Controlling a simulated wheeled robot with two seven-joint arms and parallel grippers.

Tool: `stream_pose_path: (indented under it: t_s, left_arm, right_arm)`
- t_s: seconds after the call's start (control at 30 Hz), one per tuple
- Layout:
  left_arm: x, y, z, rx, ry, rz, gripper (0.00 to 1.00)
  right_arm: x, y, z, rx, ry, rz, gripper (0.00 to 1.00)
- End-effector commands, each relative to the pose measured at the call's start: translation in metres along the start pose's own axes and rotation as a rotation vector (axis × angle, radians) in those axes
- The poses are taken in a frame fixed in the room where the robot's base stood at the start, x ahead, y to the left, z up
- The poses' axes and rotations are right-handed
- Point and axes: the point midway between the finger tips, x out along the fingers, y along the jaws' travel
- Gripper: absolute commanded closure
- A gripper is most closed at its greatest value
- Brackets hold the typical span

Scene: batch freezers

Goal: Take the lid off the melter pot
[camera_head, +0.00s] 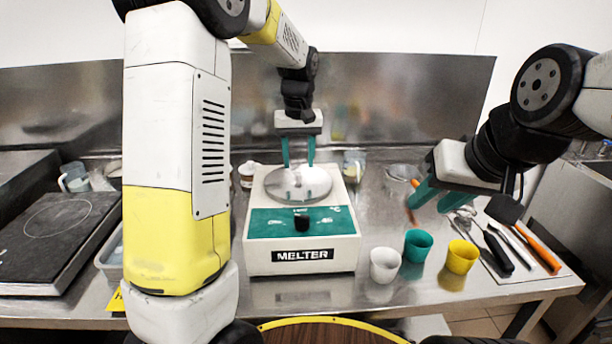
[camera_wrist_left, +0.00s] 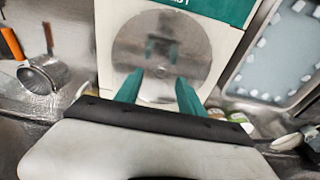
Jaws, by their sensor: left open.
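The melter (camera_head: 302,225) is a white box with a green front panel and a black knob, standing on the steel table. Its round metal lid (camera_head: 298,184) lies on top and covers the pot. My left gripper (camera_head: 298,164) points down above the lid, open, with its green fingers apart. In the left wrist view the lid (camera_wrist_left: 162,50) shows beyond the open fingers (camera_wrist_left: 160,88); nothing is held between them. Whether the fingertips touch the lid I cannot tell. My right gripper (camera_head: 436,200) hangs over the table at the right; its green fingers are apart and nothing shows between them.
A white cup (camera_head: 385,265), a green cup (camera_head: 417,245) and a yellow cup (camera_head: 461,257) stand right of the melter. Tools with a spatula (camera_head: 504,209) lie further right. A dark hotplate (camera_head: 45,235) is at the left. A steel backsplash (camera_head: 400,105) closes the back.

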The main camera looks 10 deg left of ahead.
Motion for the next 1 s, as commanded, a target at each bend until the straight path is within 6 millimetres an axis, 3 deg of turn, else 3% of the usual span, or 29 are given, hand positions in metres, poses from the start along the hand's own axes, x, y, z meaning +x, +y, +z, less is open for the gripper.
stream_pose_path:
  t_s: [0.2, 0.47, 0.7, 1.0]
  left_arm:
    - [0.029, -0.001, 0.001, 0.000, -0.002, -0.001, 0.54]
    - [0.032, -0.001, 0.001, 0.000, -0.001, 0.000, 0.54]
    - [0.032, -0.001, 0.001, 0.000, 0.000, 0.000, 0.99]
    - [0.031, -0.001, 0.000, 0.000, 0.000, 0.000, 1.00]
  right_arm:
    - [0.000, 0.000, 0.000, 0.000, 0.000, 0.000, 0.64]
    - [0.000, 0.000, 0.000, 0.000, 0.000, 0.000, 0.64]
    - [0.000, 0.000, 0.000, 0.000, 0.000, 0.000, 0.64]
    - [0.000, 0.000, 0.000, 0.000, 0.000, 0.000, 0.64]
